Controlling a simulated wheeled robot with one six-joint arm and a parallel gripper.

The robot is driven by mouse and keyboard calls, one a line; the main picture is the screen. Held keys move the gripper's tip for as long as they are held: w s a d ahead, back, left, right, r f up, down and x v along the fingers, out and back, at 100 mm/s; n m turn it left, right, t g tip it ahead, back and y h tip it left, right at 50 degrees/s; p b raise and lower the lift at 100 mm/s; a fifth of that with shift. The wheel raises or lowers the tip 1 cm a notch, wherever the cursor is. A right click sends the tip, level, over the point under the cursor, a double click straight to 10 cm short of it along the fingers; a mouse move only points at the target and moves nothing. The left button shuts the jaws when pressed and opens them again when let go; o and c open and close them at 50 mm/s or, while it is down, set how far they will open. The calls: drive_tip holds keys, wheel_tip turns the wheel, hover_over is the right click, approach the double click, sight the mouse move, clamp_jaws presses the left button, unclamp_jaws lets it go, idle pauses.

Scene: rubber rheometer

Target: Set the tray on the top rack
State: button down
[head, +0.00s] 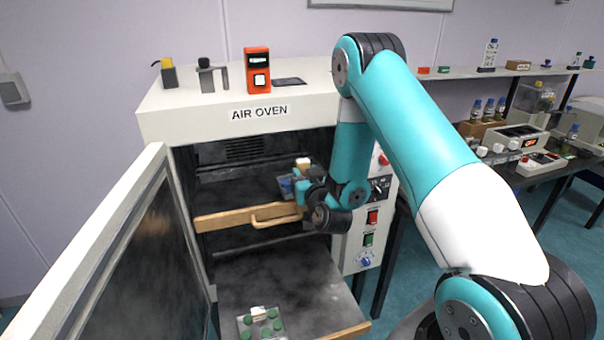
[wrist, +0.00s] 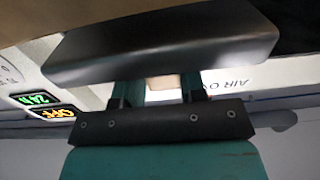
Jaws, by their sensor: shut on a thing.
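My gripper (head: 303,188) is inside the open air oven (head: 160,122), at the right side of the upper opening, just above and behind the wooden front edge of the top rack (head: 232,217). A small bluish piece, seemingly part of the held tray (head: 286,187), shows at its left; my arm hides most of it. In the wrist view my gripper (wrist: 160,90) has its two teal fingers closed on a pale block (wrist: 162,83). I cannot tell whether the held tray touches the rack.
The oven door (head: 125,260) stands open at the left. A lower shelf (head: 285,285) is pulled out and bears another tray with several green discs (head: 245,333). The control panel (head: 362,240) is close to the right of my gripper.

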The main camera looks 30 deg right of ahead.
drive_tip(key=w+f, duration=0.1)
drive_tip(key=w+p, duration=0.1)
drive_tip(key=shift+w+d+f, duration=0.4)
drive_tip(key=shift+w+f+p, duration=0.25)
drive_tip(key=shift+f+p, duration=0.05)
drive_tip(key=shift+f, duration=0.05)
drive_tip(key=c, duration=0.7)
unclamp_jaws()
